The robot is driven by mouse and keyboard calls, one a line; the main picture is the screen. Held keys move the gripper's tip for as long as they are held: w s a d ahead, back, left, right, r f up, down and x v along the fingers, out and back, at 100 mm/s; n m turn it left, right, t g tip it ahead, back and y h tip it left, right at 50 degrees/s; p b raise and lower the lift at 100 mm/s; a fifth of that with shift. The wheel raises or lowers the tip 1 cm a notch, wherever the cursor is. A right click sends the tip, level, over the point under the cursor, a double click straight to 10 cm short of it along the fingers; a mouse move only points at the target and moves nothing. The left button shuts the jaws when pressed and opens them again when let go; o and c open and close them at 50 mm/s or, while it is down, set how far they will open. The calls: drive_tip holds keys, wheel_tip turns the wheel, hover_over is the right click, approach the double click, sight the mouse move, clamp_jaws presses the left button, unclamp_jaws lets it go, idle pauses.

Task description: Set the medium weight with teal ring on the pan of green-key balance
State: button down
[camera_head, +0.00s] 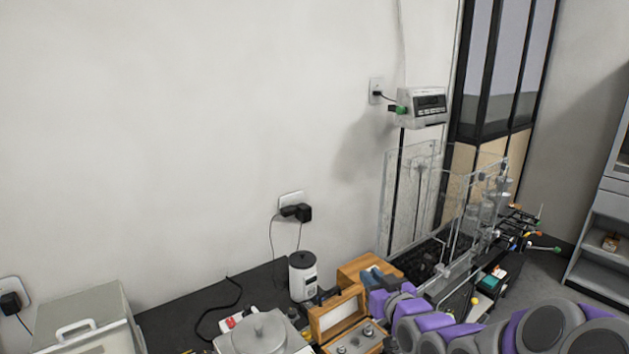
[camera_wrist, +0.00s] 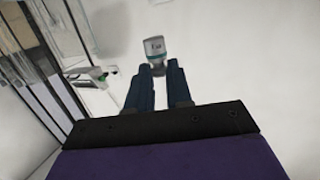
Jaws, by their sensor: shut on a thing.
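My gripper (camera_wrist: 154,78) is shut on a grey weight (camera_wrist: 153,48) with a teal band and dark lettering, held at its narrow end between the blue fingertips. In the head view my gripper (camera_head: 370,277) is low, near the wooden boxes, and the held weight cannot be made out there. A grey display unit (camera_head: 420,107) with a green key at its left is mounted high, above a clear glass enclosure (camera_head: 400,200). The display unit also shows at left in the wrist view (camera_wrist: 88,76). I cannot make out a pan inside the enclosure.
An open wooden case (camera_head: 338,312) holds metal weights. A balance (camera_head: 262,334) with a round metal pan and a red key stands to its left. A white cylindrical device (camera_head: 302,276) stands behind. A grey box (camera_head: 95,310) is at far left. Clutter lies right of the glass.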

drive_tip(key=shift+f, duration=0.1)
drive_tip(key=s+a+f+n+g+y, duration=0.1)
drive_tip(key=s+a+f+n+y, duration=0.1)
drive_tip(key=f, duration=0.7)
drive_tip(key=s+a+f+n+g+y, duration=0.1)
drive_tip(key=s+a+f+n+y, duration=0.1)
drive_tip(key=f, duration=0.6)
drive_tip(key=s+a+f+n+g+y, duration=0.2)
drive_tip(key=f+y, duration=0.1)
drive_tip(key=f, duration=0.6)
drive_tip(key=shift+f, duration=0.3)
